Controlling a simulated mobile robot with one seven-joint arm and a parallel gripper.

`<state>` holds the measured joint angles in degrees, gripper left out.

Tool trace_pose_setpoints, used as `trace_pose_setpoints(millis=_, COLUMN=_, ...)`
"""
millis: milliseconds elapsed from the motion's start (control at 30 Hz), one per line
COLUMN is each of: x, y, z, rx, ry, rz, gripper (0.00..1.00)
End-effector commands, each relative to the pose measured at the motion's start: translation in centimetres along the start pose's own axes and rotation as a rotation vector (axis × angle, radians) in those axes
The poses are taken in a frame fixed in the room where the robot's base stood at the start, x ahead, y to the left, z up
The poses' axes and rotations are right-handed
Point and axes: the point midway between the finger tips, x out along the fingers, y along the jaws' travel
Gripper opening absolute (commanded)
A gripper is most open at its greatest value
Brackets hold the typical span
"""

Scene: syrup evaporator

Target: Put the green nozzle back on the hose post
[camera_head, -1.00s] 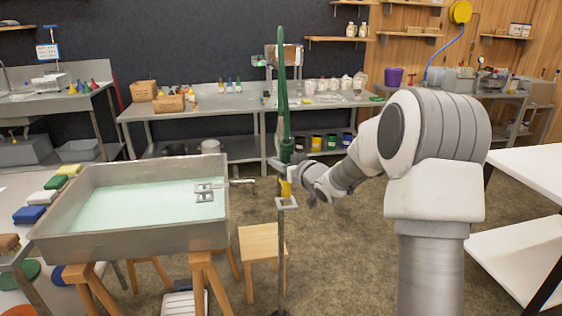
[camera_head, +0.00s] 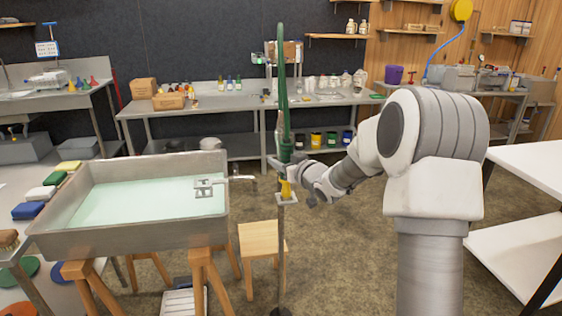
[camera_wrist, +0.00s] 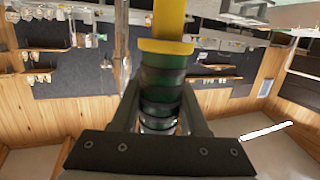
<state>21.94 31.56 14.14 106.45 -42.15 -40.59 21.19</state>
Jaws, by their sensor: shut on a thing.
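The green nozzle (camera_head: 286,152) hangs upright at the end of a green hose (camera_head: 281,85) that loops high above it. Its yellow lower part (camera_head: 286,189) points down. My gripper (camera_head: 290,168) is shut on the nozzle's green body from the right. In the wrist view the fingers of my gripper (camera_wrist: 158,105) lie on both sides of the dark green ribbed body (camera_wrist: 163,85), with a yellow collar (camera_wrist: 165,46) beyond them. The thin hose post (camera_head: 281,250) stands below, with a square grey holder (camera_head: 287,200) right under the yellow part. I cannot tell whether they touch.
A metal basin of pale liquid (camera_head: 140,205) on wooden trestles stands left of the post, its tap (camera_head: 240,178) sticking out toward it. A wooden stool (camera_head: 258,240) is close beside the post. White shelves (camera_head: 530,185) stand at the right.

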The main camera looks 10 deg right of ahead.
Motion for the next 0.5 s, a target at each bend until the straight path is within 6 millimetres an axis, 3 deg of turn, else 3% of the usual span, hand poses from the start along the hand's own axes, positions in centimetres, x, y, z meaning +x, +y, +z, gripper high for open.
trace_pose_setpoints(millis=500, x=0.2, y=0.0, z=1.1, rx=0.000, ry=0.002, rz=0.000, gripper=0.00)
